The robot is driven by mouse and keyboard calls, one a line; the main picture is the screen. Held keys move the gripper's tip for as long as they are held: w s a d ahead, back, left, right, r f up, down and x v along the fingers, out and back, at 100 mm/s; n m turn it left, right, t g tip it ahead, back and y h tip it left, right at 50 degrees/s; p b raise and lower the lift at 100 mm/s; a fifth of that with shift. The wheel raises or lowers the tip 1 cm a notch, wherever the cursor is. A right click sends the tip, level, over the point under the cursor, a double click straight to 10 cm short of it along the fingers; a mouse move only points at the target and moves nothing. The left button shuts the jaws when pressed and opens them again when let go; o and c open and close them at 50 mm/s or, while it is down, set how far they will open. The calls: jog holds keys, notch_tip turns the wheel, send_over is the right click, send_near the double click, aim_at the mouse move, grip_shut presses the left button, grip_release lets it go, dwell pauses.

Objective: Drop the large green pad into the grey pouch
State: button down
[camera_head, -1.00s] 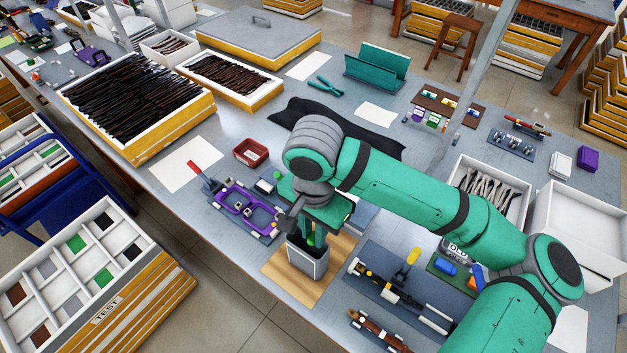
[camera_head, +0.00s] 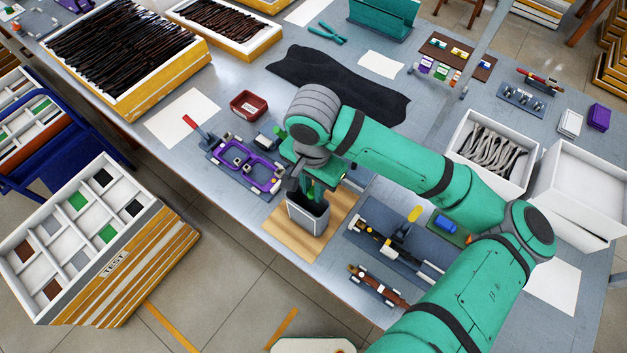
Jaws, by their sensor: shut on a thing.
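The grey pouch (camera_head: 306,221) stands upright and open at the top on a wooden board, near the front of the table. My gripper (camera_head: 312,194) points down just above its mouth, largely hidden by my own green wrist. A green piece, seemingly the large green pad (camera_head: 317,189), shows below the wrist at the mouth, and my gripper is shut on it. Its lower end is at or just inside the rim; I cannot tell how deep. The fingertips are hard to make out.
The wooden board (camera_head: 284,240) lies under the pouch. A purple frame fixture (camera_head: 247,166) is to its left, and a dark fixture with a yellow handle (camera_head: 396,243) to its right. A red tray (camera_head: 248,105) and black cloth (camera_head: 345,84) lie behind. A TEST box (camera_head: 88,245) stands at left.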

jog(key=shift+d, duration=0.15)
jog(key=c, duration=1.6)
grip_release()
jog(key=shift+s, duration=0.1)
jog(key=shift+o, duration=0.2)
notch_tip(320, 180, up, 11)
jog(key=shift+f, duration=0.1)
